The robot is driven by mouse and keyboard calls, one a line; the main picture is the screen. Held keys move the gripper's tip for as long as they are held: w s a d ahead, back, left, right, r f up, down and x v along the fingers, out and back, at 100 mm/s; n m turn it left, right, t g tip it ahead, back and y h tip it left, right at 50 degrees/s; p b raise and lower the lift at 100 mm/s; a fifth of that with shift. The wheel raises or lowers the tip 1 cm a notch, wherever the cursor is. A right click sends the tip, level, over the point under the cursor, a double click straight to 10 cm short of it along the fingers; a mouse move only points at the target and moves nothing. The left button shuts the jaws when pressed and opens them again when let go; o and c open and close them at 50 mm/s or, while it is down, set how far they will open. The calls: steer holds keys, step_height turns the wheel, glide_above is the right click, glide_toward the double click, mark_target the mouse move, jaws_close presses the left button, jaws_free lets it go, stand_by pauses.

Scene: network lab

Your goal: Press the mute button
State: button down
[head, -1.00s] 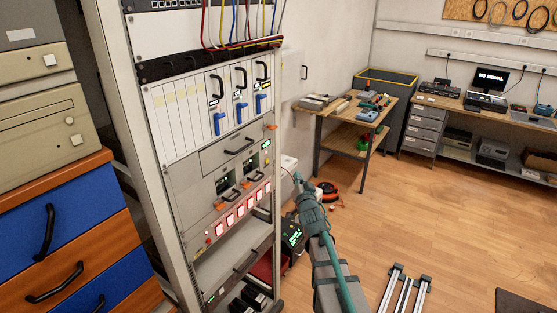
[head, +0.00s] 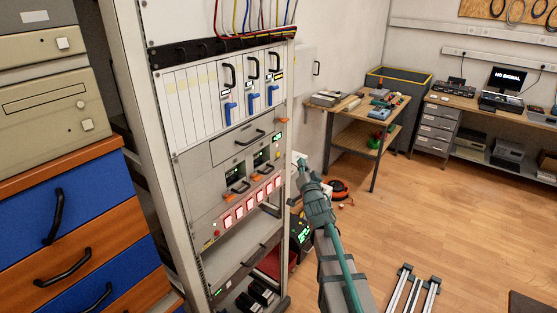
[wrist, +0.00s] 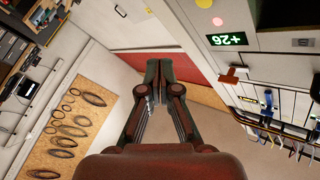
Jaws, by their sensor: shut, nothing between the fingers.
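My gripper (wrist: 158,68) is shut and empty, its dark fingertips together in the wrist view. In the head view my gripper (head: 301,160) is small, just right of the rack's right edge. A round yellow button (wrist: 203,3) sits at the top of the wrist view on a grey panel, partly cut off; no label is readable, so I cannot tell if it is the mute button. A red light (wrist: 217,21) and a green-digit display (wrist: 227,39) are beside it. My fingertips are apart from them. In the head view the display (head: 278,135) is on the rack.
The rack (head: 186,200) carries lit red-and-white buttons (head: 239,212), black handles and blue levers (head: 231,113). An orange latch (wrist: 234,74) juts out near the display. Drawers (head: 60,215) stand at left. A wooden table (head: 340,113) stands behind; open floor lies right.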

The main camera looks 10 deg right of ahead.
mark_target(277, 154)
steer(key=w+a+b, duration=0.4)
steer(key=a+b, duration=0.1)
steer(key=b, duration=0.8)
steer(key=shift+w, duration=0.35)
steer(key=shift+w+a+f+b, duration=0.15)
steer(key=shift+b, duration=0.7)
stand_by(0.5)
steer(key=shift+w+a+b, duration=0.45)
steer(key=shift+b, duration=1.85)
stand_by(1.0)
steer(key=shift+s+d+r+p, duration=0.15)
steer(key=shift+s+r+p, duration=0.1)
steer(key=shift+p, duration=0.7)
steer(key=shift+s+d+p, duration=0.35)
steer(key=shift+d+p, duration=0.1)
steer(key=shift+p, duration=1.15)
